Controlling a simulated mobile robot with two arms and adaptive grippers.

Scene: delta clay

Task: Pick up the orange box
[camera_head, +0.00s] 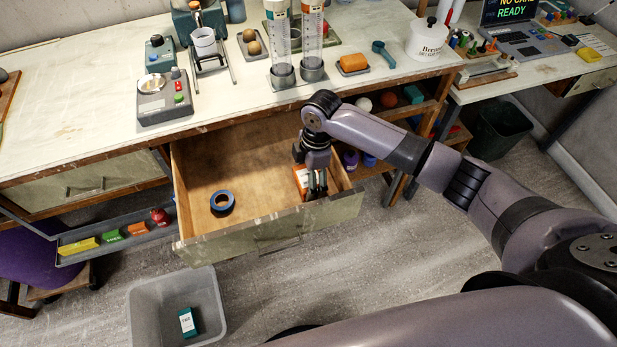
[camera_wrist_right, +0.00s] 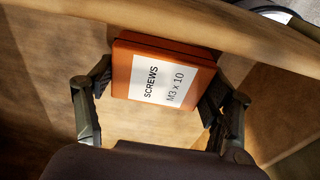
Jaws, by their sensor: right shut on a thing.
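The orange box (camera_head: 299,176) is inside the open drawer (camera_head: 240,163), at its right end near the front wall. In the right wrist view the box (camera_wrist_right: 190,61) shows a white label reading "SCREWS M3 x 10". My right gripper (camera_head: 316,189) reaches down into the drawer and is shut on the box. In the wrist view its two fingers (camera_wrist_right: 158,88) press on opposite sides of the box, and the drawer floor shows around it. I cannot tell whether the box is clear of the floor. My left gripper is not in view.
A blue tape roll (camera_head: 222,201) lies in the drawer to the left. The drawer's front wall (camera_head: 270,225) is close to my gripper. The worktop above (camera_head: 100,90) carries several devices and tubes. A grey bin (camera_head: 150,310) with a small box stands on the floor.

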